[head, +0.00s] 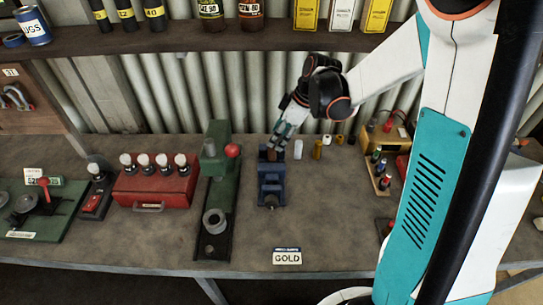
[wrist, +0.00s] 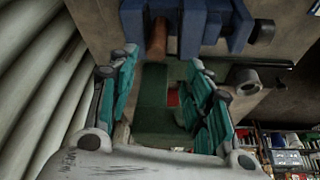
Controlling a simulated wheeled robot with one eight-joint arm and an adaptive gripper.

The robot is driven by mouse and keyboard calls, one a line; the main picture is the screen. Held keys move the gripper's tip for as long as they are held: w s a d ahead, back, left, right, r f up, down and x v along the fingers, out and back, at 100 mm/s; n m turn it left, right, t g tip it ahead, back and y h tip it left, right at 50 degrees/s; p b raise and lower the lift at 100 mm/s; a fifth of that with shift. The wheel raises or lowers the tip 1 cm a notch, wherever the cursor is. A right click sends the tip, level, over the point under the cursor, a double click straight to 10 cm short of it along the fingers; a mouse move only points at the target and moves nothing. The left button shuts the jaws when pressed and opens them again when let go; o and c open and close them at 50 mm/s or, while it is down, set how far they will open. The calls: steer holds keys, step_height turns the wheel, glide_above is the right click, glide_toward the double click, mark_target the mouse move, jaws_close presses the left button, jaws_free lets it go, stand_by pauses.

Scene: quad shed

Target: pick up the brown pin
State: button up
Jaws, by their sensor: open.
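The brown pin (wrist: 158,40) is held between the jaws of a small blue vise (head: 271,186) on the bench; the vise also shows in the wrist view (wrist: 215,28). In the head view only a bit of brown shows at the top of the vise, partly covered by my gripper (head: 277,141). In the wrist view my gripper (wrist: 160,64) is open and empty. Its teal fingers lie to either side of the pin's line, with the pin just beyond the fingertips. I cannot tell whether anything touches.
Left of the vise stand a green press (head: 217,185) and a red box with several knobs (head: 155,188). To its right stand a white pin (head: 298,149) and a gold pin (head: 317,149). A GOLD sign (head: 287,257) is at the front edge. Corrugated wall behind.

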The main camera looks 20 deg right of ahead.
mark_target(274, 148)
steer(key=x, duration=0.3)
steer(key=b+x, duration=0.1)
steer(key=x, duration=0.1)
steer(key=shift+w+d+f, duration=0.25)
steer(key=shift+f, duration=0.05)
steer(key=shift+w+a+f, duration=0.1)
steer(key=shift+a+f, duration=0.1)
steer(key=shift+f, duration=0.2)
jaws_close()
